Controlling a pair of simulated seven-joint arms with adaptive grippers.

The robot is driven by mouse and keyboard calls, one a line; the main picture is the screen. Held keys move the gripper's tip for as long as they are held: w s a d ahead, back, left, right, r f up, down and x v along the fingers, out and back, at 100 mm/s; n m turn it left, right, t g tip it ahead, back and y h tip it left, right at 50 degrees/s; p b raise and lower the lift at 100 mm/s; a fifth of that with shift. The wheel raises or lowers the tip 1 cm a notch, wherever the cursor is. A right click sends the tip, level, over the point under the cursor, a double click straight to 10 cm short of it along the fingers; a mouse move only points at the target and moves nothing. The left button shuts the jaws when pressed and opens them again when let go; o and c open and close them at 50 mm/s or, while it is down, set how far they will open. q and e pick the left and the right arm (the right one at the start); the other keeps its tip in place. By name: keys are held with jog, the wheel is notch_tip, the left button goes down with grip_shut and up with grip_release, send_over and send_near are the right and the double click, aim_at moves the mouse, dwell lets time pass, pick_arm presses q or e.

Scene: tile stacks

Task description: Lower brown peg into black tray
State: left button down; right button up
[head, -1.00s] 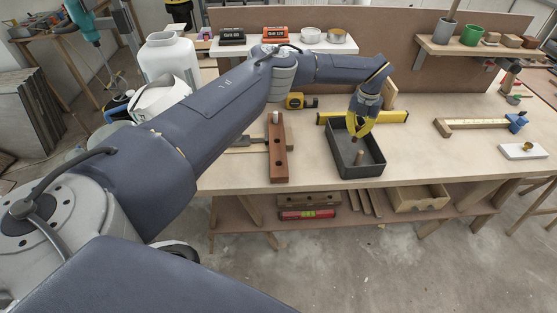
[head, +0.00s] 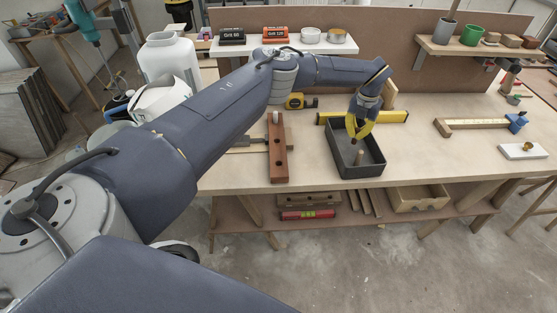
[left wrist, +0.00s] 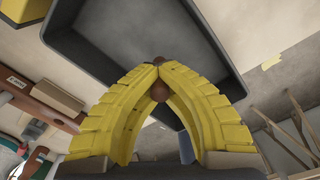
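The black tray (head: 376,171) lies on the workbench. My left gripper (head: 359,145) points down inside its outline, with yellow fingers shut on the brown peg (head: 359,157). The peg's lower end shows below the fingertips. I cannot tell whether it touches the tray floor. In the left wrist view, the yellow fingertips (left wrist: 157,70) close around the brown peg (left wrist: 159,92), and the tray (left wrist: 84,52) spreads behind them. My right gripper is not in view.
A reddish-brown block with holes (head: 278,160) stands left of the tray, with a pale peg (head: 275,118) at its far end. A yellow level (head: 393,116) lies behind the tray. The bench right of the tray is clear up to a wooden clamp (head: 470,124).

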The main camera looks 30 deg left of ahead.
aim_at(354, 141)
pick_arm(q)
jog(key=shift+f, duration=2.05)
dwell(1.3)
jog(key=c, duration=2.2)
grip_release()
jog(key=c, duration=1.5)
grip_release()
